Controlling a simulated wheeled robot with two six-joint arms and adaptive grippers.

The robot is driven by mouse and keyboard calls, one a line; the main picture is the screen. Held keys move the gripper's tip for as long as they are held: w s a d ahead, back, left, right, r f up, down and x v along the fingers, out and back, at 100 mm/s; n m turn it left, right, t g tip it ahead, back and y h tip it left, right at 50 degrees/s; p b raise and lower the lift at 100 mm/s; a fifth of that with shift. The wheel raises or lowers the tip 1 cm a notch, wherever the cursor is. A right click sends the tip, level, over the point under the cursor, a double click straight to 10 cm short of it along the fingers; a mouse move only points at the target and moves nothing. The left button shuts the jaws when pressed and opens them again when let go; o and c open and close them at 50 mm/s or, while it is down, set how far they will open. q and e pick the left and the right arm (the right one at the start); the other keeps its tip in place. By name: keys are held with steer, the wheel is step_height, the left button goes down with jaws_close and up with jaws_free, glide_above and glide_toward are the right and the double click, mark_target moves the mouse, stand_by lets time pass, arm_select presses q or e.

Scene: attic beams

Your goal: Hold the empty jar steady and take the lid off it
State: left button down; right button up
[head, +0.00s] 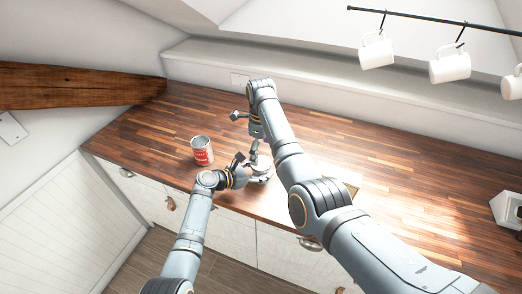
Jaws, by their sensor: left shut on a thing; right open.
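The jar (261,178) stands on the wooden counter near its front edge, small and mostly hidden by both my grippers. Its lid cannot be made out clearly from the jar. My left gripper (250,174) comes in from the left, low over the counter, and is shut on the jar's side. My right gripper (258,159) points down from above, directly over the jar, and is open. Whether its fingers touch the lid cannot be told.
A red-labelled tin can (202,152) stands on the wooden counter (150,133) left of the jar. A pale flat object (352,182) lies partly behind my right arm. White mugs (376,53) hang from a rail at upper right. The right of the counter is mostly clear.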

mark_target(261, 162)
step_height(261, 162, down, 5)
steer(key=shift+r, duration=0.1)
